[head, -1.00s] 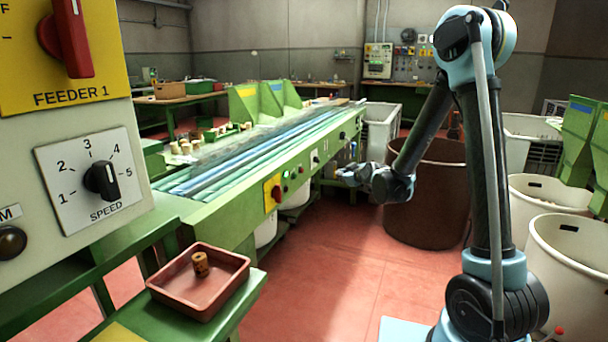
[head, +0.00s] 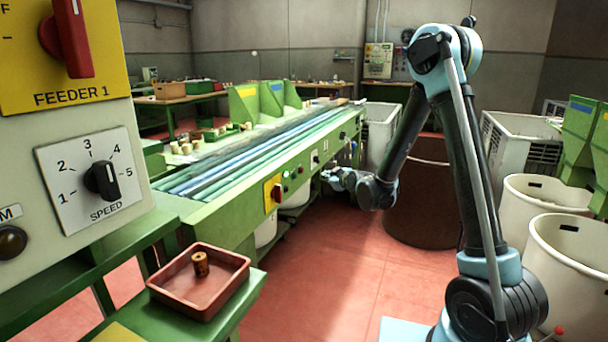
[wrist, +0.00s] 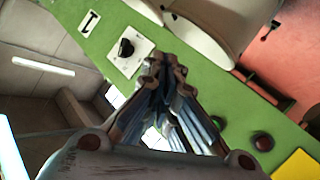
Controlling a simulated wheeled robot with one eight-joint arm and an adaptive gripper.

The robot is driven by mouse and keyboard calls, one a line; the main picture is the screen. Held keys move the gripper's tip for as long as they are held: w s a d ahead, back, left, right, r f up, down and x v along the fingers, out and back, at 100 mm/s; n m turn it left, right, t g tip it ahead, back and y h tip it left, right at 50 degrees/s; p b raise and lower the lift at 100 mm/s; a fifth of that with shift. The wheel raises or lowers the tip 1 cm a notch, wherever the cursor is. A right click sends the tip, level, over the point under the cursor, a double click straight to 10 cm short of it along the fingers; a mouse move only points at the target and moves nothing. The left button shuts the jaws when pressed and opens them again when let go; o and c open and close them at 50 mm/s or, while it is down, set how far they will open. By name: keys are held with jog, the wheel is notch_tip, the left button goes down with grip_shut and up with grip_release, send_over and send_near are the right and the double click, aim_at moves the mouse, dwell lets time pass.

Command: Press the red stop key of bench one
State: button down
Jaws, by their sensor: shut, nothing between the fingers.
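The green side panel of the bench (head: 240,222) carries a row of controls. In the wrist view the red key (wrist: 263,141) sits on the green panel beside a yellow plate (wrist: 298,165). A green key (wrist: 219,122) lies between the red key and my gripper. My gripper (wrist: 163,72) is shut and empty, its tips over the panel near a black knob on a white plate (wrist: 128,48). In the head view my gripper (head: 328,176) is in front of the panel, to the right of the yellow switch plate (head: 273,194). I cannot tell its exact gap from the panel.
A feeder box (head: 85,145) with a speed dial stands close at left. A red tray (head: 190,306) holding a cork (head: 200,264) is below it. A brown bin (head: 425,205) stands behind my arm, pale bins (head: 575,262) at right. The red floor between is clear.

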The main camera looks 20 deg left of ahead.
jog(key=a, duration=0.7)
jog(key=shift+w, duration=0.3)
dwell(1.2)
jog(key=shift+a, duration=0.45)
jog(key=shift+a, duration=0.4)
dwell(0.8)
dwell(0.3)
jog(key=shift+s+d, duration=0.1)
jog(key=shift+d, duration=0.75)
jog(key=shift+s+d, duration=0.2)
jog(key=shift+d, duration=2.3)
jog(key=shift+r, duration=0.1)
